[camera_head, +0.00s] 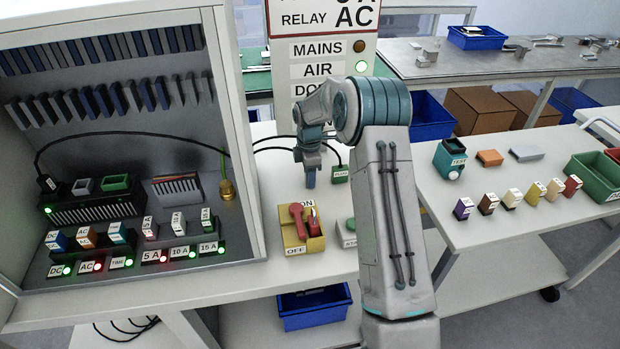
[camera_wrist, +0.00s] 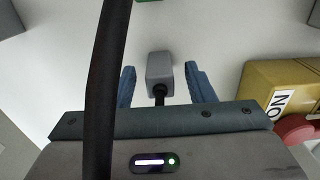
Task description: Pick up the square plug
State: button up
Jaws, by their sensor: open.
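A grey box-shaped plug (camera_wrist: 160,70) with a black cable at its near end lies on the pale bench top in the wrist view. My gripper (camera_wrist: 158,78) is open, with one blue finger on each side of the plug and visible gaps between. In the head view my gripper (camera_head: 310,180) points down over the bench, right of the cabinet; the grey plug cannot be made out there. A green labelled plug (camera_head: 340,174) lies just right of my gripper. A black plug (camera_head: 47,183) is at the cabinet's left.
A thick black cable (camera_wrist: 105,90) crosses the wrist view close to the camera. A yellow switch box (camera_head: 300,232) with red levers stands near my gripper. The cabinet wall (camera_head: 232,130) rises to the left. Grey (camera_head: 83,185) and green (camera_head: 117,182) square sockets sit inside it.

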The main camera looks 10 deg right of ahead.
grip_shut()
jog(key=shift+r, duration=0.1)
